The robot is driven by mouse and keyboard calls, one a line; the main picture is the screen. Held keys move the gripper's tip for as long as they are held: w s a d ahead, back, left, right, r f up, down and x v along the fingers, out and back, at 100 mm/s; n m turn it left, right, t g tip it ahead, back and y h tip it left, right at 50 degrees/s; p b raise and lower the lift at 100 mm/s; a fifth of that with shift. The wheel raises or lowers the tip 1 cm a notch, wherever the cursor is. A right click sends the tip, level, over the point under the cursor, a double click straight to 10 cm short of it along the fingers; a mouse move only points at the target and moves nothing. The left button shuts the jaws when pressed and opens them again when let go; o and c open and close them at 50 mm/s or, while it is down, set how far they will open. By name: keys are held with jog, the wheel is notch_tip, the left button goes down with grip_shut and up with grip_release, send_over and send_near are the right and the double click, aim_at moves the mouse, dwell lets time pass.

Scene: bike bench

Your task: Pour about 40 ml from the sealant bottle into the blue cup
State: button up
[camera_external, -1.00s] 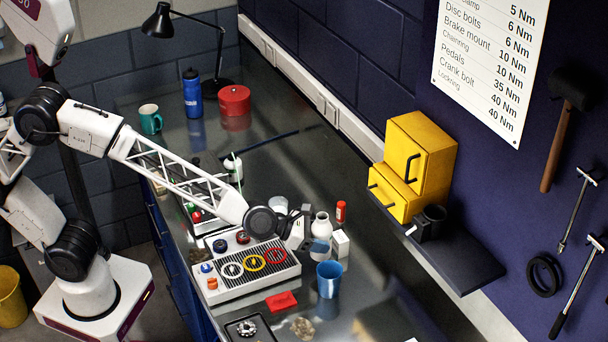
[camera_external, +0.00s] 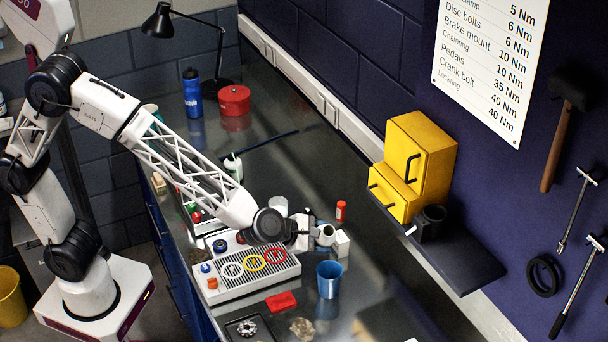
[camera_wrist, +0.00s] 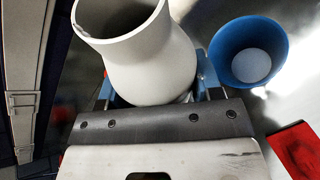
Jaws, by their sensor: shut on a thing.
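The sealant bottle (camera_external: 326,235), white with a wide open mouth, is tilted in my gripper (camera_external: 308,236). Its open neck fills the upper middle of the wrist view (camera_wrist: 150,62), with the blue fingers on either side, partly hidden behind it. No liquid shows at the mouth. The blue cup (camera_external: 329,285) stands upright on the bench, in front of and below the bottle. In the wrist view the cup (camera_wrist: 222,55) is right of the bottle's mouth, apart from it. A pale round patch shows inside the cup; I cannot tell whether it is liquid.
A grey tray with coloured rings (camera_external: 250,280) lies left of the cup. The bench right of the cup looks clear.

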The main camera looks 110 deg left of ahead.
jog(key=shift+w+d+f+m+y, duration=0.15)
jog(key=shift+d+m+y, duration=0.1)
jog(key=shift+m+y, duration=0.15)
jog(key=shift+s+a+f+m+g+y, duration=0.15)
jog(key=shift+a+m+g+y, duration=0.15)
jog(key=shift+m, duration=0.2)
jog(key=shift+s+a+m+g+y, duration=0.15)
jog(key=shift+m+g+y, duration=0.15)
jog(key=shift+m+y, duration=0.15)
jog(key=shift+s+a+f+m+g+y, duration=0.15)
jog(key=shift+a+f+m+g+y, duration=0.1)
jog(key=shift+m+y, duration=0.5)
jog(key=shift+s+a+f+m+g+y, duration=0.2)
jog(key=shift+m+y, duration=0.3)
jog(key=shift+m, duration=0.4)
jog(key=shift+w, duration=0.1)
jog(key=shift+d+r+m+y, duration=0.1)
jog(key=shift+r+m+y, duration=0.4)
jog(key=shift+r+m, duration=0.15)
jog(key=shift+w+d+f+m+y, duration=0.1)
jog(key=shift+d+f+m+y, duration=0.1)
jog(key=shift+m+y, duration=0.35)
jog(key=shift+s+a+r, duration=0.1)
jog(key=shift+s+a, duration=0.15)
jog(key=shift+a, duration=0.2)
jog(key=shift+d+r+m+p, duration=0.1)
jog(key=shift+r+m+p, duration=0.2)
jog(key=shift+m, duration=0.2)
jog(key=shift+f, duration=0.1)
